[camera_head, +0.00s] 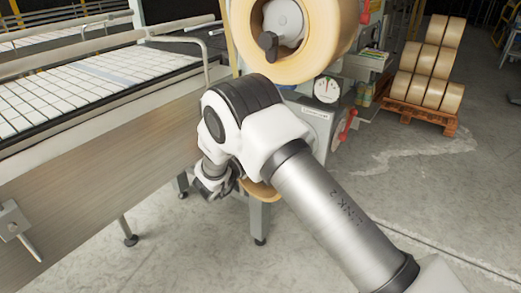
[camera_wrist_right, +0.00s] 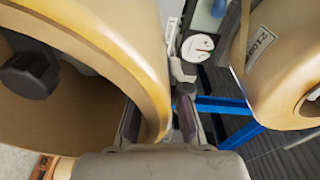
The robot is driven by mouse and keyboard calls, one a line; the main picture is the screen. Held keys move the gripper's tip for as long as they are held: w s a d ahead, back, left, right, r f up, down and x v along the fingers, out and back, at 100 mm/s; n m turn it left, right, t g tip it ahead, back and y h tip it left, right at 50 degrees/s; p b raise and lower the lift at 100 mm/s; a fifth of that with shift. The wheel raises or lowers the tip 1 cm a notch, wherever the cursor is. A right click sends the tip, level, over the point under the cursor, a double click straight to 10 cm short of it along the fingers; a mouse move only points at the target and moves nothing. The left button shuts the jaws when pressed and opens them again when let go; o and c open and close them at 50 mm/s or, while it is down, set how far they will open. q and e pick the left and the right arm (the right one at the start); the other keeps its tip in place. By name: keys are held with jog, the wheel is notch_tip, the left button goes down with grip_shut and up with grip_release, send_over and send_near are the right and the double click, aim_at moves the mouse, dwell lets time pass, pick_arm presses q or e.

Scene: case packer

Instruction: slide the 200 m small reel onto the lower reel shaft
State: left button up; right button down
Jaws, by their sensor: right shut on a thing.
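My right gripper (camera_wrist_right: 160,122) is shut on the rim of a tan tape reel (camera_wrist_right: 105,38), taken as the small reel, at the left of the right wrist view. A dark knob (camera_wrist_right: 30,75) shows in that reel's opening; I cannot tell whether the reel is around a shaft. In the head view my right arm hides most of the gripper (camera_head: 209,184) and the lower reel shaft. A tan edge of a reel (camera_head: 262,191) shows below the arm. My left gripper is in neither view.
A large tan reel (camera_head: 339,40) sits on the upper shaft, just above my arm. Another labelled reel (camera_wrist_right: 284,62) is close on the right of the wrist view. A conveyor (camera_head: 95,145) stands at left. Spare reels (camera_head: 430,65) stack on a pallet at back right; floor between is clear.

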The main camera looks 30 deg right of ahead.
jog(key=shift+w+b+x, duration=0.15)
jog(key=shift+b+x, duration=0.35)
jog(key=shift+x, duration=1.1)
jog(key=shift+w+b+x, duration=0.15)
jog(key=shift+b+x, duration=0.35)
jog(key=shift+x, duration=1.15)
jog(key=shift+a, duration=0.1)
jog(key=shift+f+b, duration=0.25)
jog(key=shift+b, duration=0.1)
jog(key=c, duration=1.1)
grip_release()
jog(key=shift+o, duration=0.2)
jog(key=shift+s+f, duration=0.1)
jog(key=v, duration=1.2)
